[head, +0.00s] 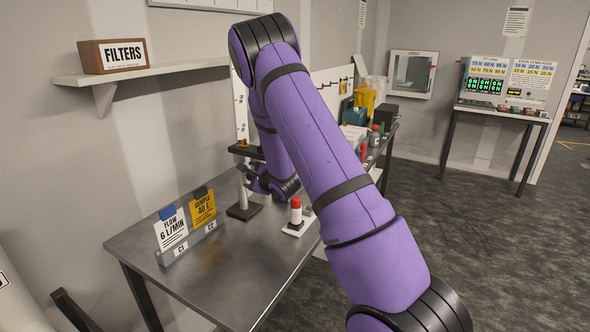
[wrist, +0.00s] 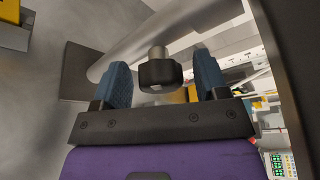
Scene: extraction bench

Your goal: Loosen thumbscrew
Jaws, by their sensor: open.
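In the wrist view a thumbscrew (wrist: 158,73) shows as a dark knob on a short metallic stem, beside a thick grey post (wrist: 150,35). My gripper (wrist: 162,78) is open, with one blue fingertip on each side of the knob. Gaps show between the knob and both fingers, so it is not gripped. In the head view my gripper (head: 250,176) is beside a stand with a pale post, a dark foot (head: 244,211) and a dark bracket (head: 247,152) higher up. The thumbscrew cannot be made out there.
The stand is on a metal bench (head: 225,262). A card holder (head: 190,243) with flow and sample cards is at the front left. A red-topped white piece (head: 296,212) stands right of the stand. Bottles and containers crowd the far end. A filters box (head: 112,56) sits on a wall shelf.

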